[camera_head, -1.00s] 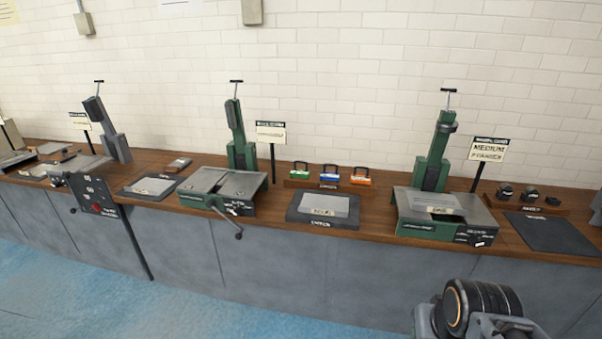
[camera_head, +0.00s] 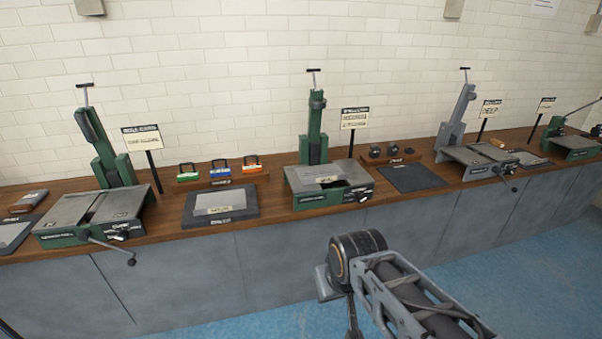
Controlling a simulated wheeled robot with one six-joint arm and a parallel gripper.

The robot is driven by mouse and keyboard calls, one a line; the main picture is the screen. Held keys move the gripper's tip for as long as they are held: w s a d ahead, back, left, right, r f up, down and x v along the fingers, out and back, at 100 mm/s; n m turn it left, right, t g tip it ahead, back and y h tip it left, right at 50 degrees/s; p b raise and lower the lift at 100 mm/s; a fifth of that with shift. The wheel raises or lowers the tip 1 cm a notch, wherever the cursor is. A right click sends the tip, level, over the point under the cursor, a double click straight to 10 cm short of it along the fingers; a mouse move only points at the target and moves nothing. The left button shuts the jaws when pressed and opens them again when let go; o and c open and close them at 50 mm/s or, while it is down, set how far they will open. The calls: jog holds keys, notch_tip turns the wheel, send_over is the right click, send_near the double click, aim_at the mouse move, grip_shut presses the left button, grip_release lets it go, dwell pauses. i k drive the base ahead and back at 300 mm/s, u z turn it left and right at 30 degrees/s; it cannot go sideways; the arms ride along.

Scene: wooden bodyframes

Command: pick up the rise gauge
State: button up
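I cannot tell which thing is the rise gauge; the small labels are not readable at this size. Three small handled blocks stand on a wooden rack behind the bench mat: a green one (camera_head: 187,174), a blue one (camera_head: 221,170) and an orange one (camera_head: 252,166). Several small dark round pieces (camera_head: 392,152) sit on another wooden rack to the right. A grey labelled plate (camera_head: 222,202) lies on a dark mat. My arm (camera_head: 362,250) rises at the bottom centre, in front of and apart from the bench.
A long wooden bench top (camera_head: 170,229) runs along the tiled wall. It bears a left green press (camera_head: 93,205), a middle green press (camera_head: 329,187), a grey press (camera_head: 478,158) and a far-right green press (camera_head: 574,146). A bare dark mat (camera_head: 413,178) lies right of centre. Blue floor (camera_head: 500,260) is clear in front.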

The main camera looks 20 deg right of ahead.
aim_at(182, 176)
jog(key=u, duration=0.45)
jog(key=i, duration=0.45)
jog(key=u, duration=1.1)
jog(key=i, duration=1.6)
jog(key=z, duration=1)
jog(key=i, duration=0.55)
jog(key=z, duration=0.55)
